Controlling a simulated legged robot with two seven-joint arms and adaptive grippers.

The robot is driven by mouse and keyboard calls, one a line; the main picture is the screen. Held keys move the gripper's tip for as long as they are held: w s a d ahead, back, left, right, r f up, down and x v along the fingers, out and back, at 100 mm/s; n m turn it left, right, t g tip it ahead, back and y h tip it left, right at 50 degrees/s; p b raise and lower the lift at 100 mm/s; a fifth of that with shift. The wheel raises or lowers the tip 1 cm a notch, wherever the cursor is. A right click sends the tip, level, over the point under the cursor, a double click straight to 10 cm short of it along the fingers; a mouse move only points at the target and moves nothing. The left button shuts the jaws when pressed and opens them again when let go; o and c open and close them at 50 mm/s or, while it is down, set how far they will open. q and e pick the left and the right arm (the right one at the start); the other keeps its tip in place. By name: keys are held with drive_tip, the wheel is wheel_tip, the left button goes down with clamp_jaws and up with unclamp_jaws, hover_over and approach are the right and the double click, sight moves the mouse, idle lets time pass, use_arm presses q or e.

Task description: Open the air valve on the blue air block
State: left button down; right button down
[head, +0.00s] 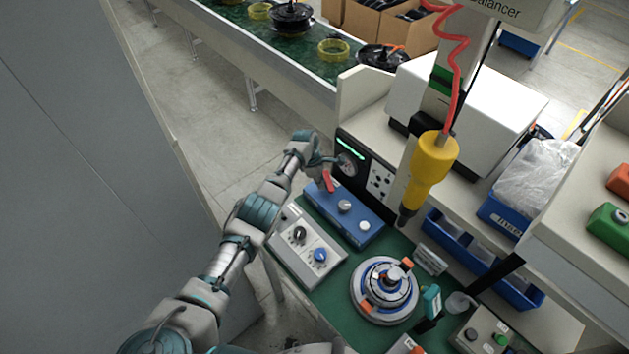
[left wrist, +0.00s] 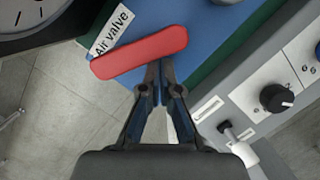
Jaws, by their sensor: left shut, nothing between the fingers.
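The blue air block (head: 342,213) lies on the green bench top, with silver knobs on its upper face. The red air valve lever (head: 328,181) is at its far left end, by my left gripper (head: 322,164). In the left wrist view, the red lever (left wrist: 140,53) lies slanted across the edge of the blue block (left wrist: 200,30), beside a white "Air valve" label (left wrist: 112,32). My left gripper (left wrist: 158,66) is shut and empty, its tips at the lower edge of the lever; whether they touch it I cannot tell. My right gripper is not in view.
A grey control box (head: 305,247) with black and blue knobs sits in front of the block. A pressure gauge (head: 346,164) stands behind it. A yellow hanging screwdriver (head: 430,170) and a round motor fixture (head: 385,290) are to the right.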

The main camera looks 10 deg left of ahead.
use_arm(q)
drive_tip(key=shift+d+b, duration=0.35)
drive_tip(key=shift+d, duration=1.05)
drive_tip(key=shift+w+b, duration=0.1)
drive_tip(key=shift+b, duration=0.25)
drive_tip(key=shift+a, duration=0.1)
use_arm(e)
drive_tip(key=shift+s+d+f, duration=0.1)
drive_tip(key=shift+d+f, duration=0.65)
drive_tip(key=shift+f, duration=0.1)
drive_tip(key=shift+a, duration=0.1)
use_arm(q)
drive_tip(key=shift+a, duration=0.1)
drive_tip(key=shift+w+d, duration=0.1)
drive_tip(key=shift+d, duration=0.1)
drive_tip(key=shift+r, duration=0.1)
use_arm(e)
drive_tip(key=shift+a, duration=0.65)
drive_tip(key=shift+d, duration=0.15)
